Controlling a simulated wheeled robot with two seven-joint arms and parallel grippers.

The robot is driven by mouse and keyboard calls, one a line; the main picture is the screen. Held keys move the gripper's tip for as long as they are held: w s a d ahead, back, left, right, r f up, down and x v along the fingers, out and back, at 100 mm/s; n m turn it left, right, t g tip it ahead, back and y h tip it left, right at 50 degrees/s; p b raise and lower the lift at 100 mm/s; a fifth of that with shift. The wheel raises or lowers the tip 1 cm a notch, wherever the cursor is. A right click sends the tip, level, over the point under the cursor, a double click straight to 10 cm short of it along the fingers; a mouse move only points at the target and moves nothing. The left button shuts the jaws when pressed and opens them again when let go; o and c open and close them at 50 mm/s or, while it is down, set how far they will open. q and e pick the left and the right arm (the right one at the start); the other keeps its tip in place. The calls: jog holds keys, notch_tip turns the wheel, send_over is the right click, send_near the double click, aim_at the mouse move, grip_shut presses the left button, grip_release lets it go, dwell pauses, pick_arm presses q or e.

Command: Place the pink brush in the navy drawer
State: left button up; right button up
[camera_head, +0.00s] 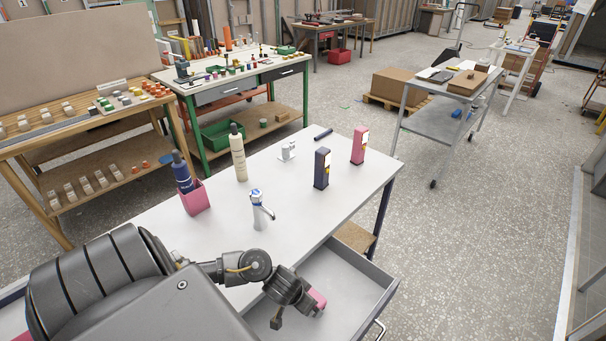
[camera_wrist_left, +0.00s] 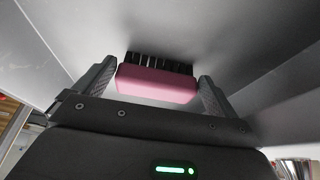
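The pink brush (camera_wrist_left: 155,85), with black bristles, sits between the two fingertips of my left gripper (camera_wrist_left: 157,75) in the left wrist view. Both fingers appear to touch its ends. In the head view, part of the pink brush (camera_head: 318,299) shows beside my left gripper (camera_head: 290,302), over the open drawer (camera_head: 350,276) under the table's right end. The drawer's inside is pale grey; its outer front colour is hidden from me. I cannot tell whether the brush touches the drawer floor. My right gripper is not in view.
Open floor (camera_head: 480,240) lies to the right.

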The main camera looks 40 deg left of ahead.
pick_arm(q)
jog(key=shift+s+r, duration=0.1)
jog(key=shift+r, duration=0.2)
jog(key=p+v, duration=0.7)
jog(key=v, duration=0.4)
jog(key=shift+s+r+p, duration=0.15)
jog(key=shift+p, duration=0.25)
